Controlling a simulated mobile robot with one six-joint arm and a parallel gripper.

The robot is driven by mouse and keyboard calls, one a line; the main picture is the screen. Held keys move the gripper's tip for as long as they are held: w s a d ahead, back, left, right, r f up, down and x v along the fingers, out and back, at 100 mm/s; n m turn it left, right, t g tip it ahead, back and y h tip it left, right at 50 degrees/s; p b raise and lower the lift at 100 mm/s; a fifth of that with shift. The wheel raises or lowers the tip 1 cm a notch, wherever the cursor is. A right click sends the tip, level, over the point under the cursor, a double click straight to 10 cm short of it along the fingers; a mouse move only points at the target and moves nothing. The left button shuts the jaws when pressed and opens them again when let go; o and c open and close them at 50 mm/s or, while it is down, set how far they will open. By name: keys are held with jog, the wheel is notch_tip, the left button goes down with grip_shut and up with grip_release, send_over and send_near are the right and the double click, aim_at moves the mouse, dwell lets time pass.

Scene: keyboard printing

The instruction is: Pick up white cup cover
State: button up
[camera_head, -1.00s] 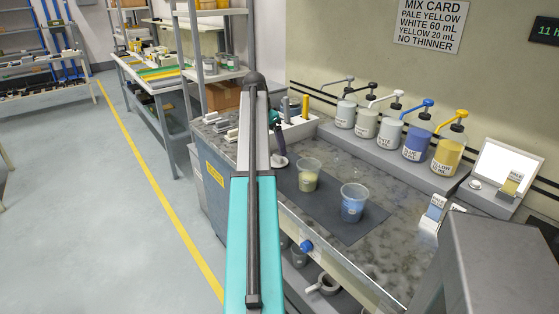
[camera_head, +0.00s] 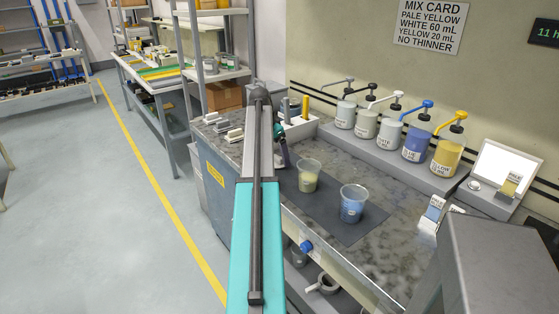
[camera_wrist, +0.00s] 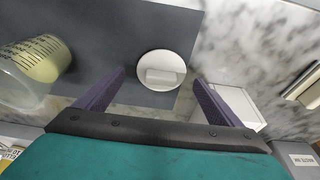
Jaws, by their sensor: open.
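The white cup cover (camera_wrist: 161,70) is a round disc with a raised block handle. In the wrist view it lies on the dark mat (camera_wrist: 105,25). My gripper (camera_wrist: 160,77) is open and empty, with its two purple fingers apart on either side of the near part of the cover. I cannot tell how high the fingers are above the mat. In the head view my gripper (camera_head: 284,158) is small and partly behind my arm, and the cover cannot be made out.
A clear cup with pale yellow paint (camera_head: 308,178) stands on the mat, left of the cover in the wrist view (camera_wrist: 40,70). A cup with blue paint (camera_head: 353,203) stands nearer. Pump bottles (camera_head: 391,133) line the back. A white object (camera_wrist: 232,103) lies right of the fingers.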

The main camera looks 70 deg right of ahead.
jog(key=shift+x, duration=0.8)
jog(key=c, duration=1.1)
